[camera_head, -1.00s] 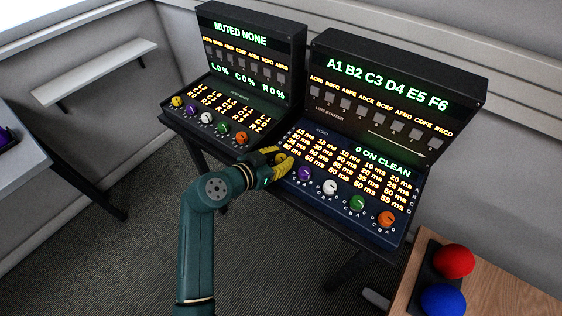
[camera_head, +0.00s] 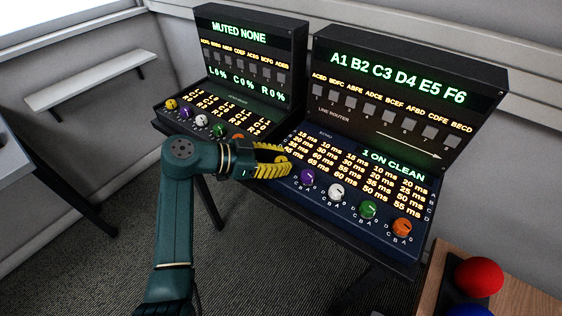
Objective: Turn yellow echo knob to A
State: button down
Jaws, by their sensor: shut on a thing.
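The echo panel (camera_head: 372,222) is the blue sloped front of the right-hand console, with columns of ms values and a row of coloured knobs. The yellow echo knob (camera_head: 281,159) is at the left end of that row, mostly hidden by my gripper's yellow fingers. My gripper (camera_head: 279,162) reaches in from the left and is shut on this knob. The knob's pointer and its letters are hidden, so its setting cannot be read. The echo display (camera_head: 393,164) reads "1 ON CLEAN".
Purple (camera_head: 306,177), white (camera_head: 336,191), green (camera_head: 368,209) and orange (camera_head: 402,227) echo knobs continue the row to the right. The left console (camera_head: 250,60) has its own knobs, partly behind my arm. A wooden table (camera_head: 512,272) with a red ball (camera_head: 479,277) stands lower right.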

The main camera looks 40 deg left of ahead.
jog(key=shift+f, duration=0.15)
jog(key=c, duration=0.7)
grip_release()
jog(key=v, duration=1.2)
